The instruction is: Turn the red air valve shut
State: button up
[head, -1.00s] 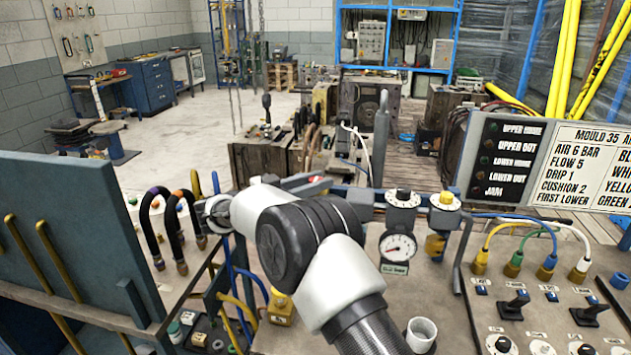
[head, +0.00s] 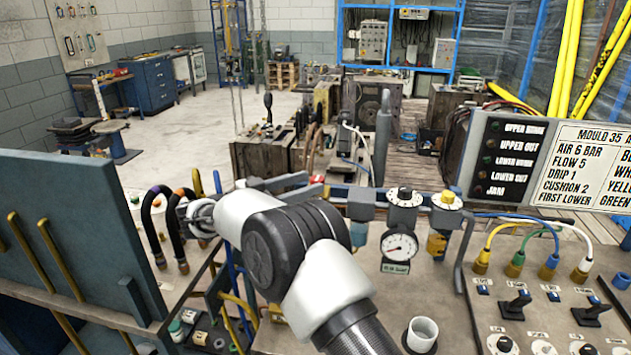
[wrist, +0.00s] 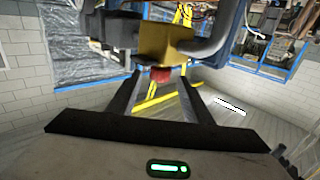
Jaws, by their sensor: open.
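In the wrist view, the red valve part (wrist: 160,74) shows small below a yellow-brass body (wrist: 165,43) on dark grey pipework. My gripper (wrist: 159,78) is open, with one dark finger on each side of the red part in the picture. I cannot tell whether either finger touches it. Most of the valve's red part is hidden behind the brass body. In the head view, my white and black arm reaches to the left across the bench, and I cannot make out my fingers or the red part clearly there.
A pressure gauge (head: 399,246) and grey-white regulators (head: 404,203) stand right of my arm. A blue-grey panel (head: 75,245) stands at left, beside dark curved hoses (head: 178,225). A white cup (head: 421,333) and a switch panel with coloured hoses are at right.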

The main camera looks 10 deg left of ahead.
jog(key=v, duration=0.8)
